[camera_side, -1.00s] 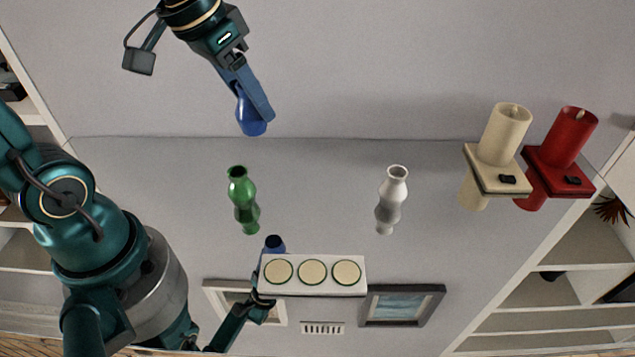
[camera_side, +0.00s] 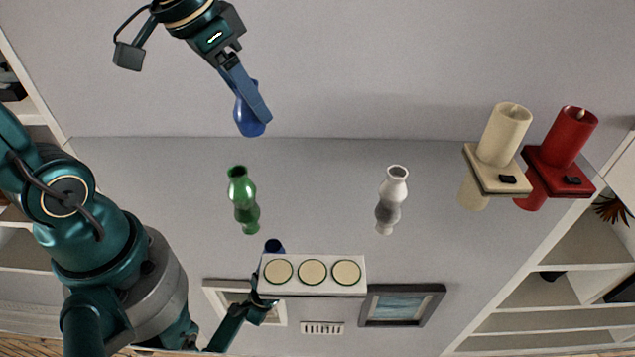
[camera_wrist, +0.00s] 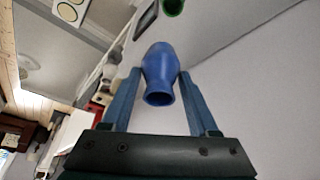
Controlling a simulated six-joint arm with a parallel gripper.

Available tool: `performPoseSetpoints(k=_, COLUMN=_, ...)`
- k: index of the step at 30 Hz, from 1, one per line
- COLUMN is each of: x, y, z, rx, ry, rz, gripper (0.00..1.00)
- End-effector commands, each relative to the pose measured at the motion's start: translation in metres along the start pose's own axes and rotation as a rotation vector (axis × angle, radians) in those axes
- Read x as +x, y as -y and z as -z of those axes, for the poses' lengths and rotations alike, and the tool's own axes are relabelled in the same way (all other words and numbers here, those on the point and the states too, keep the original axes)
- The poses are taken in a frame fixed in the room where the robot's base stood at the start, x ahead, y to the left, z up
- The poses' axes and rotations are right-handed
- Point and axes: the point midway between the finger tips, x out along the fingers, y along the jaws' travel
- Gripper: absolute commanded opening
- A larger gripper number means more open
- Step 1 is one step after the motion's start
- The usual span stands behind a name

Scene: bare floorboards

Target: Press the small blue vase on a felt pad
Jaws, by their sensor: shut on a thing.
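My gripper (camera_side: 252,104) is at the top of the side view, shut on the small blue vase (camera_side: 246,117), which hangs above the glossy surface. In the wrist view the vase (camera_wrist: 160,70) sits between my two blue fingers, its open mouth facing the camera. A white block (camera_side: 312,289) with three round cream felt pads (camera_side: 312,272) stands lower in the side view, apart from the vase. Part of the block also shows at the wrist view's upper left (camera_wrist: 52,22). All three pads are bare.
A green vase (camera_side: 240,185) stands at centre left and a white vase (camera_side: 395,182) right of it. A cream candle (camera_side: 504,135) and a red candle (camera_side: 568,138) stand on square bases at the right. The surface between the two vases is clear.

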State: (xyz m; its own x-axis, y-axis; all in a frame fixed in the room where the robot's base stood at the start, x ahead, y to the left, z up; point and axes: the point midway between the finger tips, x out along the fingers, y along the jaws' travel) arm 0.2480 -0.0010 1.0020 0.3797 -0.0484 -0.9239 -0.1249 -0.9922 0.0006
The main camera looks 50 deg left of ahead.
Motion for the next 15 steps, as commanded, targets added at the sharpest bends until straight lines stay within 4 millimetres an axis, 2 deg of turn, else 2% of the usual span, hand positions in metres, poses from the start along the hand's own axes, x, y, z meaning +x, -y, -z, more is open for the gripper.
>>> performPoseSetpoints(k=8, x=0.005, y=-0.014, z=-0.007, rx=0.355, ry=0.003, rz=-0.154, gripper=0.0)
performPoseSetpoints(k=15, x=0.015, y=-0.045, z=-0.017, rx=0.812, ry=0.002, rz=-0.347, gripper=0.0)
